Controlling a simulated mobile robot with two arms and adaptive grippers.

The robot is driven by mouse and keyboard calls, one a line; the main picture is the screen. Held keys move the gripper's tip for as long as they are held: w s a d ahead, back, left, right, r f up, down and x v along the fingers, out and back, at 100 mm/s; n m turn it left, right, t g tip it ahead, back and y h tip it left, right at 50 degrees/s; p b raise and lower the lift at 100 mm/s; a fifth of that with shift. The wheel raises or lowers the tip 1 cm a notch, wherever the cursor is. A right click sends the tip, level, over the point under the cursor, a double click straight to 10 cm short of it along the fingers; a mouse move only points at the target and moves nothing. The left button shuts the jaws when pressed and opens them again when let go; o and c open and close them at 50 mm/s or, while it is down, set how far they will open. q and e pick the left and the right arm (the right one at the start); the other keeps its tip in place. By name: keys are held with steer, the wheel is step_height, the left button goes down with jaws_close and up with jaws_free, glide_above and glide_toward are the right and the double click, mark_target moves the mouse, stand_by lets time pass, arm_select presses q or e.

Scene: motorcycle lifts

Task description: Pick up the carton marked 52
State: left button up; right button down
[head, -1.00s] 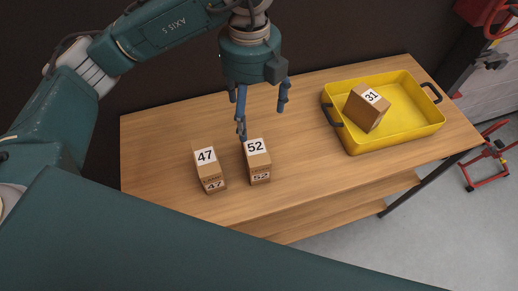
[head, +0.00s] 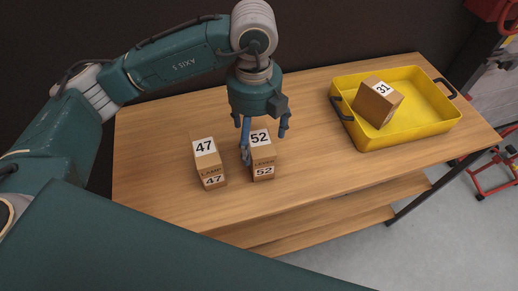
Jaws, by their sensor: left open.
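The carton marked 52 (head: 262,158) is a small brown box with white number labels on its top and front. It stands upright on the wooden table (head: 300,185). My left gripper (head: 264,150) is open and points down at this carton. One finger is low along the carton's left side, and the other is above and behind its right side. Whether a finger touches the carton I cannot tell. My right gripper is not in view.
A similar carton marked 47 (head: 208,164) stands close to the left of the 52 carton. A yellow tray (head: 432,118) at the right holds a tilted carton marked 31 (head: 378,103). A red stand (head: 497,170) is on the floor at right. The table's front is clear.

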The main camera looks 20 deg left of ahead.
arm_select(q)
steer(key=shift+f, duration=0.7)
steer(key=shift+a+f+p, duration=0.15)
steer(key=shift+f+p, duration=0.2)
steer(key=shift+p, duration=0.1)
steer(key=f, duration=0.1)
steer(key=f+p, duration=0.1)
steer(key=f, duration=0.1)
steer(key=shift+w+a+f+p, duration=0.15)
steer(key=shift+w+f+p, duration=0.1)
steer(key=shift+f+p, duration=0.1)
steer(key=shift+f, duration=0.4)
steer(key=shift+c, duration=0.2)
steer(key=c, duration=1.3)
steer(key=shift+c, duration=0.5)
steer(key=shift+w+r, duration=0.1)
steer(key=shift+r, duration=0.05)
